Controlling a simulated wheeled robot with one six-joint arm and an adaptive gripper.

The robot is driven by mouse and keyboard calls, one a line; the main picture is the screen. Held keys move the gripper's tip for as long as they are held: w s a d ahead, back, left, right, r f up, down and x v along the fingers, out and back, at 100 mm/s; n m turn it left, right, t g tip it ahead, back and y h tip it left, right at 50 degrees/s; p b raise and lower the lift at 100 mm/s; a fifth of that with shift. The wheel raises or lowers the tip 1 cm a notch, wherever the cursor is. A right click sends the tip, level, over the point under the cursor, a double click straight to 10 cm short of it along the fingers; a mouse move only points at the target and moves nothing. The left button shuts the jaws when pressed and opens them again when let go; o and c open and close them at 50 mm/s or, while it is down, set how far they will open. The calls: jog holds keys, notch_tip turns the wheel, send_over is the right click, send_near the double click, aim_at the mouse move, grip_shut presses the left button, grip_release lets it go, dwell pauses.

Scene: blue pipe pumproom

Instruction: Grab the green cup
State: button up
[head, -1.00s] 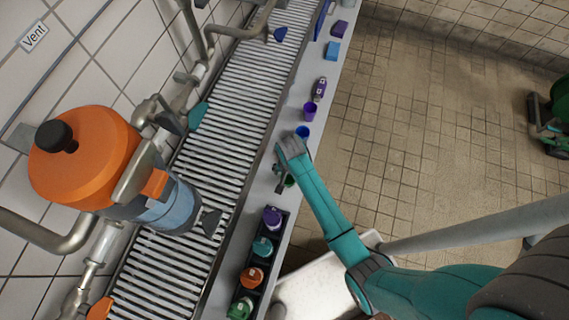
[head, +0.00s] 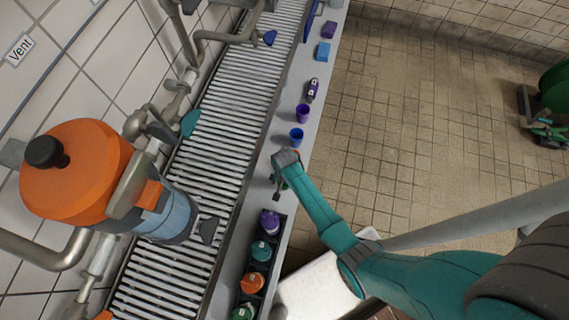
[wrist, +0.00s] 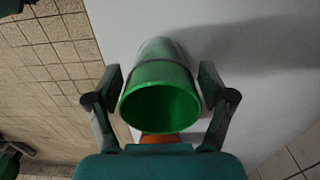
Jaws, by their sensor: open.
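The green cup (wrist: 160,97) stands in the middle of the wrist view, its open rim towards the camera. My gripper (wrist: 160,80) is open, with one finger on each side of the cup. A narrow gap shows beside the cup on the right, and the left finger is very close to it; I cannot tell if it touches. In the head view my gripper (head: 277,187) is over the grey ledge, and the green cup is mostly hidden by it.
A blue cup (head: 296,135) and a purple cup (head: 302,113) stand farther along the ledge. A dark rack (head: 277,244) with several coloured containers is close on the near side. A roller conveyor (head: 222,130) runs along the left. Tiled floor lies open to the right.

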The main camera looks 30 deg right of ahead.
jog(key=shift+f, duration=0.5)
jog(key=c, duration=1.1)
